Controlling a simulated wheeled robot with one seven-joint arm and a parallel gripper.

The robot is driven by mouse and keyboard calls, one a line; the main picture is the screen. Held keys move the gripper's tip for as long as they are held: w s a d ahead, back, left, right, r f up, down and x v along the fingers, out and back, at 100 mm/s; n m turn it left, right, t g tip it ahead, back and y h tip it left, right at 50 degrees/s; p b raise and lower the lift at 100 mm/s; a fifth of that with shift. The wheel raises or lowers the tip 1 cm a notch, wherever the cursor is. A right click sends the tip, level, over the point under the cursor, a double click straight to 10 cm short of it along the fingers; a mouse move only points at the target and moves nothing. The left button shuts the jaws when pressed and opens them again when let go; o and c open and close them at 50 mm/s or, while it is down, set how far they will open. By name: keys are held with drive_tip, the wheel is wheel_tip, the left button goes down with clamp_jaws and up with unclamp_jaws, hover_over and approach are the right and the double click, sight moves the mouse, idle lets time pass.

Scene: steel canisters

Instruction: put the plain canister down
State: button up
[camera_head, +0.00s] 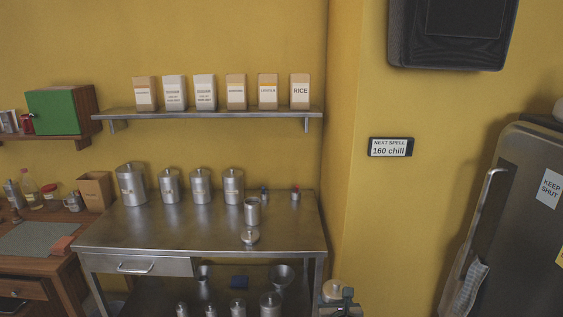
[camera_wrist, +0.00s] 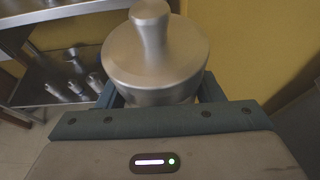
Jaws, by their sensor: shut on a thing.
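In the wrist view, a steel canister (camera_wrist: 155,65) with a round knobbed lid sits between the blue-grey fingers of my gripper (camera_wrist: 160,95), which is shut on it. No label shows on the part of it in view. In the head view the held canister (camera_head: 333,290) and my gripper (camera_head: 345,298) are at the bottom edge, just right of the steel table (camera_head: 150,235). The canister looks upright and clear of the table. Its lower part is hidden or out of frame.
Several labelled canisters (camera_head: 170,187) line the table's back. A lidless canister (camera_head: 252,212) stands near a loose lid (camera_head: 250,237) on the right. The table's front left and middle are bare. More steelware (camera_head: 270,303) stands on the lower shelf. A fridge (camera_head: 510,220) is at right.

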drive_tip(key=v, duration=0.4)
drive_tip(key=shift+s+r, duration=0.1)
drive_tip(key=shift+r, duration=0.15)
